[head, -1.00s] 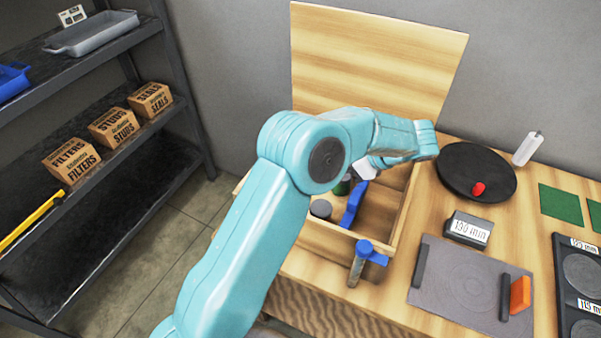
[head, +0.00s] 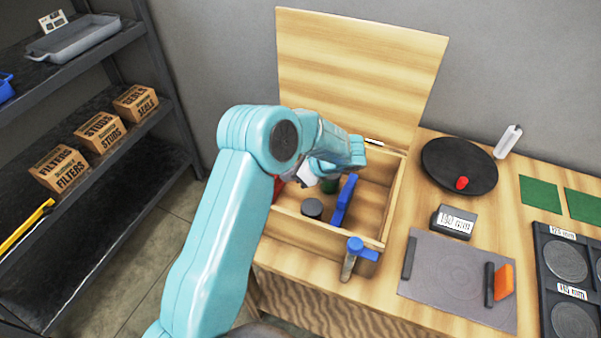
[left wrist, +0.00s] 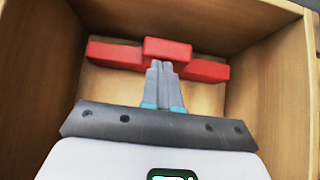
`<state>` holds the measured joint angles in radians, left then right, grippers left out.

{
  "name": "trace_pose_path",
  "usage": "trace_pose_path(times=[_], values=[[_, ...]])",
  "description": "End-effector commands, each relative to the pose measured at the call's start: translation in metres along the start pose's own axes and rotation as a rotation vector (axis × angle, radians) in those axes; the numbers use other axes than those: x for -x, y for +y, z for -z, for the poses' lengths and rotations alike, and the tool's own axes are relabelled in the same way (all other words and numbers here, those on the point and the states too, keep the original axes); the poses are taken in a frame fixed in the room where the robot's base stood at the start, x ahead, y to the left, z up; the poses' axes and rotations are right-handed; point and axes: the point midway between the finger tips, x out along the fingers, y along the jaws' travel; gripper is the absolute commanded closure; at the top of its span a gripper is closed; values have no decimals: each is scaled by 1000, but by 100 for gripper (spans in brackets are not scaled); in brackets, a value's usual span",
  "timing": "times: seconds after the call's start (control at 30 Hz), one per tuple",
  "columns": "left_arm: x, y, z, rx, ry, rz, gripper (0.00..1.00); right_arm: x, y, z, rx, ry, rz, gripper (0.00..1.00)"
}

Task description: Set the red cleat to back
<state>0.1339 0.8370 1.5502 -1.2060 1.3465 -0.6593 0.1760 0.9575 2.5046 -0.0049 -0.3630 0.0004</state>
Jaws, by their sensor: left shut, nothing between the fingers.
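The red cleat (left wrist: 110,53) is a long red bar with a raised middle block, set against the wood inside the open wooden box (head: 393,200). In the head view only a bit of red (head: 278,188) shows at the box's left side, largely behind my arm. My left gripper (left wrist: 160,66) is shut and empty, its fingertips at the middle block's lower edge in the left wrist view; I cannot tell whether they touch it. In the head view the left gripper (head: 304,176) is over the box's left part. My right gripper is not in view.
The box also holds a blue piece (head: 344,200), a dark cylinder (head: 312,208) and a green item (head: 330,186). Its lid (head: 360,70) stands open behind. A blue-topped tool (head: 356,246) is at the front. A black disc (head: 450,160) lies to the right.

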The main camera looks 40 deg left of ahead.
Motion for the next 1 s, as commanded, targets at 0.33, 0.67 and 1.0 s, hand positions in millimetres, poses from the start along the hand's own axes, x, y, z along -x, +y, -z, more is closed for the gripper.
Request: trace_pose_path(times=[0.33, 0.67, 1.0], values=[[-2, 0, -1, -1, 0, 0, 100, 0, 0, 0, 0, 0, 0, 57], [-29, 0, -25, 1, -1, -2, 100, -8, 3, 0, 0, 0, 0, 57], [-30, 0, -28, 1, -5, -2, 100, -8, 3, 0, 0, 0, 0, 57]])
